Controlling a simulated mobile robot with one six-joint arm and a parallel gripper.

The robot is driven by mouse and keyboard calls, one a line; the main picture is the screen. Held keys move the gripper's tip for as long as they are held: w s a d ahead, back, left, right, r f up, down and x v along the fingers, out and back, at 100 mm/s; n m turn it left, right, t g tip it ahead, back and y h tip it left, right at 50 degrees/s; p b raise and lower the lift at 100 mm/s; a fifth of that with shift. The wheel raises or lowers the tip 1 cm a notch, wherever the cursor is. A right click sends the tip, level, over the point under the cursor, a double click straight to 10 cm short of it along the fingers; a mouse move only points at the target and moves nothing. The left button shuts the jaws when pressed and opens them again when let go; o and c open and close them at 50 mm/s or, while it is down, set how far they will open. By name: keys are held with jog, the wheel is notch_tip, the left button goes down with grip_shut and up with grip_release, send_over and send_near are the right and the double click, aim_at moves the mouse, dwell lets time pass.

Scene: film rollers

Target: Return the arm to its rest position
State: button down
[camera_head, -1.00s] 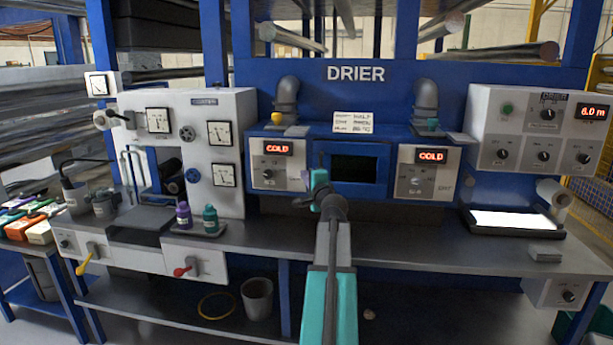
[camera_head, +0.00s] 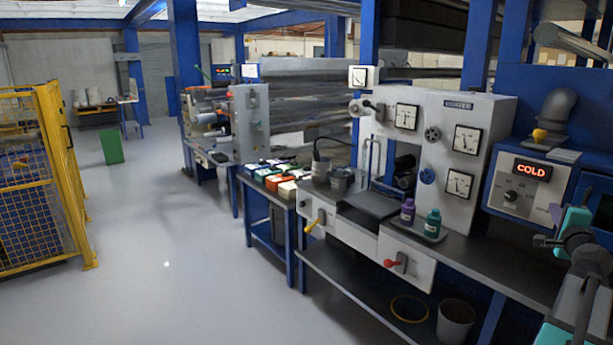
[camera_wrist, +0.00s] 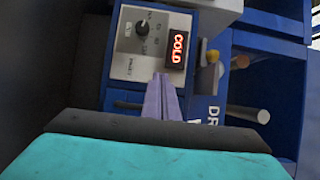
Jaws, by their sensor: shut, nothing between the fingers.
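My gripper (camera_wrist: 161,78) shows in the wrist view as two slim purple fingers lying together, with nothing between them. Beyond the fingertips is the drier's pale control panel (camera_wrist: 132,62) with a knob and a red COLD display (camera_wrist: 177,48), turned sideways in the picture. I cannot tell the gap between fingers and panel. In the head view, my teal and grey arm is raised at the right edge, in front of the drier's panel (camera_head: 510,195). The fingers cannot be made out there.
A workbench (camera_head: 478,262) runs along the right, with a purple bottle (camera_head: 408,212) and a green bottle (camera_head: 432,224). A side table (camera_head: 262,195) holds several coloured boxes. A yellow mesh cage (camera_head: 35,190) stands at left. The floor (camera_head: 165,230) between is clear.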

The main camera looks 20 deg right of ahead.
jog(key=w+a+f+n+y, duration=0.4)
jog(key=w+a+f+y, duration=0.3)
jog(key=w+a+f, duration=1.5)
jog(key=a+f+n+g+y, duration=0.4)
jog(key=a+f+n+y, duration=0.1)
jog(key=a+f, duration=2.15)
jog(key=s+a+f+n+g+y, duration=0.2)
jog(key=s+a+f+n+g, duration=0.2)
jog(key=s+a+f, duration=0.7)
jog(key=s+a+f+n+g+y, duration=0.1)
jog(key=s+a+f+n+g, duration=0.3)
jog(key=s+a+f, duration=0.7)
jog(key=s+a+f+n+g+h, duration=0.1)
jog(key=s+a+f+n+g, duration=0.1)
jog(key=s, duration=0.4)
jog(key=s+a+f+n+g, duration=0.1)
jog(key=s+a+n+g, duration=0.15)
jog(key=s, duration=0.35)
jog(key=s+d+r+n+g+h, duration=0.1)
jog(key=s+d+n+g+h, duration=0.2)
jog(key=s, duration=0.7)
jog(key=shift+s+d+n, duration=0.35)
jog(key=shift+d+n, duration=0.2)
jog(key=shift+d, duration=0.7)
